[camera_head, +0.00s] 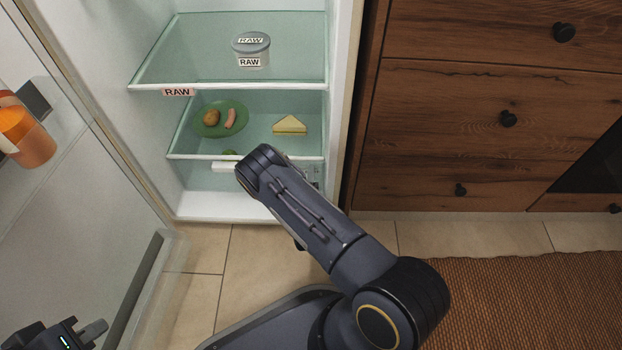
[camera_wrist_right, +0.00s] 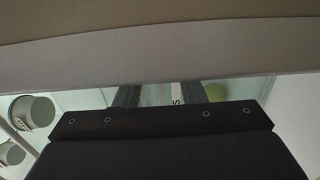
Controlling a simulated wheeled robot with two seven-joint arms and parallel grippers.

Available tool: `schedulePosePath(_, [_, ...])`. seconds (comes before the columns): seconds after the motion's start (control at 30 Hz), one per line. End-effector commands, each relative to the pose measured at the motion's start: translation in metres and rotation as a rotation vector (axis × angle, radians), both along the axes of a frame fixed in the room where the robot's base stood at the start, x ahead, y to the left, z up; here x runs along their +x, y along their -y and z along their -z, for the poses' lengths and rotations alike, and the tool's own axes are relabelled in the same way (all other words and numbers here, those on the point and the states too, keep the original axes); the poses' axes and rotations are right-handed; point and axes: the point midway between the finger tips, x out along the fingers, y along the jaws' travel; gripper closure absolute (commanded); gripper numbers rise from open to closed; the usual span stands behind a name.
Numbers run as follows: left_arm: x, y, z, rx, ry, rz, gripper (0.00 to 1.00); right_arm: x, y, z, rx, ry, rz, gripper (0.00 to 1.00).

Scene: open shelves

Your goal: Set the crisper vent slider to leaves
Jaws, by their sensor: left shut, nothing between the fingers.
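The crisper area (camera_head: 222,168) is at the bottom of the open fridge in the head view, with a pale front edge and a bit of green behind it. My right arm covers much of it, and I cannot make out the vent slider. My right gripper is hidden behind its arm there. In the right wrist view my right gripper (camera_wrist_right: 157,95) shows two dark fingers apart, their tips cut off by a grey band. A pale strip with a letter "S" (camera_wrist_right: 175,101) shows between them. My left gripper (camera_head: 88,334) is shut and empty at the lower left.
Above are glass shelves with a RAW-labelled tub (camera_head: 251,52), a green plate (camera_head: 220,119) of food and a yellow wedge (camera_head: 289,125). The open fridge door (camera_head: 85,190) bounds the left. Wooden drawers (camera_head: 480,130) stand right. A brown rug (camera_head: 530,295) lies on the floor.

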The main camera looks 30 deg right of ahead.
Motion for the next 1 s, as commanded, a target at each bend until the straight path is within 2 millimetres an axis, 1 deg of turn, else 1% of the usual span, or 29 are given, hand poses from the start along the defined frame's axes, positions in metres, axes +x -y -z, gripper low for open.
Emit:
schedulePosePath(0.23, [0.0,0.0,0.0,0.0,0.0,0.0,1.0,0.001,0.0,0.0,0.0,0.0,-0.001,0.64])
schedulePosePath(0.5, [0.0,0.0,0.0,0.0,0.0,0.0,1.0,0.001,0.0,0.0,0.0,0.0,-0.001,0.99])
schedulePosePath(0.77, [0.0,0.0,0.0,0.0,0.0,0.0,1.0,0.001,0.0,0.0,0.001,-0.001,-0.001,1.0])
schedulePosePath(0.83, [0.0,0.0,0.0,0.0,0.0,0.0,1.0,0.003,-0.004,0.0,0.0,0.001,-0.002,1.0])
schedulePosePath(0.93, [0.0,0.0,0.0,0.0,0.0,0.0,1.0,0.013,-0.019,-0.001,0.001,0.004,-0.005,1.0])
schedulePosePath(1.0, [0.0,0.0,0.0,0.0,0.0,0.0,1.0,0.022,-0.034,-0.001,0.003,0.005,-0.007,1.0])
